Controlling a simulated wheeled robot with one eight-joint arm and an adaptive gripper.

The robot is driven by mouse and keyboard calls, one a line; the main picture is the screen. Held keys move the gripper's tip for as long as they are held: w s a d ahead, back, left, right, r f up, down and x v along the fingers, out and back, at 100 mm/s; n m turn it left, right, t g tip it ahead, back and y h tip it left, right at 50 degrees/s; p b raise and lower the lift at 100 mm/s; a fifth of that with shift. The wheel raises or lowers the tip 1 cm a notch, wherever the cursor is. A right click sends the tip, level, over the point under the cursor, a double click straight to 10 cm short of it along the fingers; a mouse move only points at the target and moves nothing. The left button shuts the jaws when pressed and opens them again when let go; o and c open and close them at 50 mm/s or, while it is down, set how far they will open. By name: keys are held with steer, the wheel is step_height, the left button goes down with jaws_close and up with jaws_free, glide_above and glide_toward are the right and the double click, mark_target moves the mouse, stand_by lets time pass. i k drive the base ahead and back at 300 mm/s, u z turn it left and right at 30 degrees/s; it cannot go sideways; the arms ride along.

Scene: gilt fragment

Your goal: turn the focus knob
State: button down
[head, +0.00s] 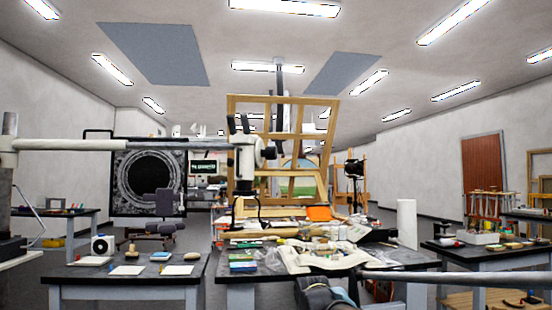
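A white microscope head (245,158) hangs at the end of a long pale horizontal boom (110,145) that comes in from the left. A dark round knob (269,153) sits on the right side of the head; it looks like the focus knob, but it is small here. A dark grey rounded part (322,293) at the bottom edge seems to be the end of my arm, low and in front of the centre table. Its fingers do not show clearly. It is well below the knob and apart from it.
The centre table (240,290) is crowded with cloth, tools and boxes, with a wooden easel frame (285,110) behind it. A grey bar (460,278) crosses at lower right. A white paper roll (407,223) stands on the table's right. The left table (125,278) holds small items.

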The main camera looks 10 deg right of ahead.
mark_target(270, 153)
steer(key=z, duration=0.05)
steer(key=k, duration=1.05)
steer(key=u, duration=0.1)
steer(key=i, duration=1.5)
steer(key=z, duration=0.6)
